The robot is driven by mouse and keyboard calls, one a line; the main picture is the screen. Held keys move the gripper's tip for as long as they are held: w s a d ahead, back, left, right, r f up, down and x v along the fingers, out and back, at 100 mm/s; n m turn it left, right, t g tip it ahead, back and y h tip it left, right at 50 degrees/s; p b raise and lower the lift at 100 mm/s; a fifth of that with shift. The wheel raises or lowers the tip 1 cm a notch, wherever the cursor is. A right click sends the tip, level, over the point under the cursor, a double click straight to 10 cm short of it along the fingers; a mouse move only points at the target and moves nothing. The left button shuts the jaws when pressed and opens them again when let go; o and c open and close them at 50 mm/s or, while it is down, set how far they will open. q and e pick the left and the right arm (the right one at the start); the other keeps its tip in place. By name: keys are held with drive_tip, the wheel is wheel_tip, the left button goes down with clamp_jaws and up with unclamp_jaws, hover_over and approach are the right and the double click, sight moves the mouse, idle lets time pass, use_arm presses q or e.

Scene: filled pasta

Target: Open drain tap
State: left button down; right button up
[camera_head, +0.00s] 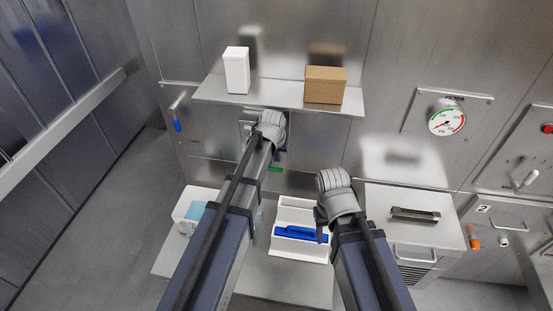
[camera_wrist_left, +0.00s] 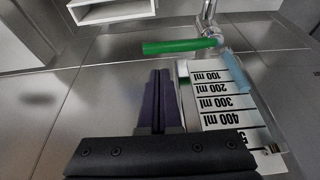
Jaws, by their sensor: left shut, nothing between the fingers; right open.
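A tap with a green lever handle (camera_wrist_left: 180,46) shows in the left wrist view, its metal body (camera_wrist_left: 208,22) at the top. The lever lies sideways across the picture, beyond my left fingertips. My left gripper (camera_wrist_left: 160,74) is shut and empty, apart from the lever. In the head view a small green piece (camera_head: 275,170) shows just below my left gripper (camera_head: 281,155), whose fingers are mostly hidden by the wrist. A measuring scale marked in ml (camera_wrist_left: 222,105) stands right of the fingers. My right gripper (camera_head: 322,224) is open above the white tray.
A shelf (camera_head: 210,92) above holds a white box (camera_head: 237,70) and a brown box (camera_head: 325,85). A white tray (camera_head: 283,250) with a blue-handled tool (camera_head: 302,234) stands below. A white container (camera_head: 187,204) stands left of my left arm. A lidded unit (camera_head: 380,205) stands right.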

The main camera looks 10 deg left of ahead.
sight(272, 169)
use_arm(q)
drive_tip(key=b+x, duration=0.3)
drive_tip(key=x, duration=0.1)
drive_tip(key=shift+f, duration=0.3)
